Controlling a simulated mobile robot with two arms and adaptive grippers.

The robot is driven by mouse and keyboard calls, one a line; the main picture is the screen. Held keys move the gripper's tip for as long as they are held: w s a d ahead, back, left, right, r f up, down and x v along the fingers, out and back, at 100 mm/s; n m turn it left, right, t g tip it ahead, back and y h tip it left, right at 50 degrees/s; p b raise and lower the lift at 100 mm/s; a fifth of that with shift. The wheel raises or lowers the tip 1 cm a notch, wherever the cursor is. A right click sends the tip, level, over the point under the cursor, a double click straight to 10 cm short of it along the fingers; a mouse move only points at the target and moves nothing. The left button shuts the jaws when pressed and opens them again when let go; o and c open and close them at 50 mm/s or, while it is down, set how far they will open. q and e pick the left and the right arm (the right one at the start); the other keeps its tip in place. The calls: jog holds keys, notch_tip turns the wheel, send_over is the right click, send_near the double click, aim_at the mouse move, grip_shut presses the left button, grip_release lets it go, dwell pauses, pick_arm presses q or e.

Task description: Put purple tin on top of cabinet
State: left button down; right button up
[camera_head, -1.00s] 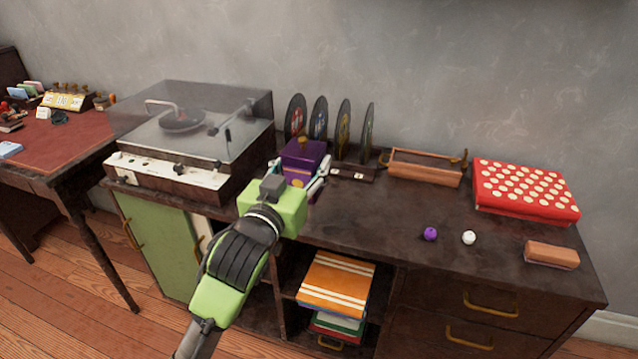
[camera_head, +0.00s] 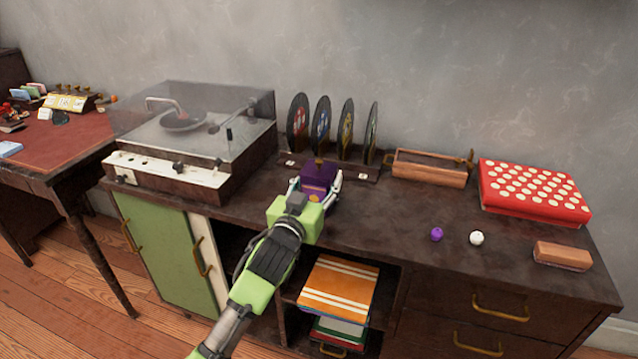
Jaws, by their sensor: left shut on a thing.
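The purple tin (camera_head: 318,174) is a small dark purple box with a knob on its lid and a yellow mark low on its front. My left gripper (camera_head: 318,188) is shut on it, with one finger on each side. The tin is upright at the cabinet top, in front of the record rack. I cannot tell whether its base touches the surface, as the gripper hides it. The cabinet (camera_head: 392,222) has a dark brown top, a green door at left, open shelves in the middle and drawers at right. My right gripper is not in view.
A record player (camera_head: 160,172) stands left of the tin. Records in a rack (camera_head: 360,170) are just behind it. A wooden tray (camera_head: 428,172), red dotted box (camera_head: 530,190), purple ball (camera_head: 437,234), white ball (camera_head: 477,238) and brown block (camera_head: 562,255) lie right. The top's middle is clear.

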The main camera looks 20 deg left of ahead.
pick_arm(q)
jog(key=shift+r, duration=0.15)
jog(key=c, duration=1.1)
grip_release()
jog(key=shift+f, duration=0.2)
jog(key=shift+o, duration=0.5)
